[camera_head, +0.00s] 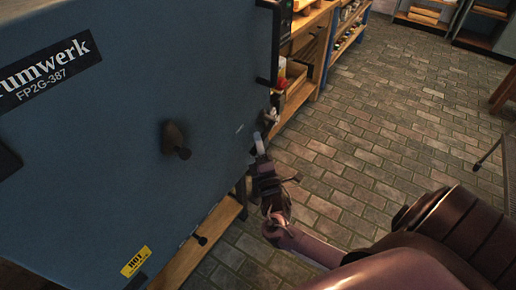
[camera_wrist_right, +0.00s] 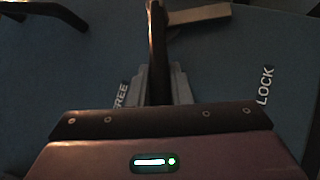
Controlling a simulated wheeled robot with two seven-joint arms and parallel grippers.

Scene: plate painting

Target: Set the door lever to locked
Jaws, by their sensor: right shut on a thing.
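The blue-grey door (camera_head: 120,150) fills the left of the head view. My right gripper (camera_head: 262,165) is at its lower right edge, its arm coming in from the lower right. In the right wrist view, my right gripper (camera_wrist_right: 160,85) is shut on the dark lever (camera_wrist_right: 157,45), which runs up from between the grey fingers. A FREE label (camera_wrist_right: 121,96), partly hidden, is just left of the fingers. A LOCK label (camera_wrist_right: 265,86) is farther right. The lever stands between the labels, closer to FREE. Its gripped part is hidden. My left gripper is not in view.
A dark knob (camera_head: 176,140) sticks out of the door's middle. A yellow HOT sticker (camera_head: 136,261) is below it. Wooden shelves (camera_head: 313,40) stand behind the door's right edge. The brick floor (camera_head: 390,120) to the right is mostly open.

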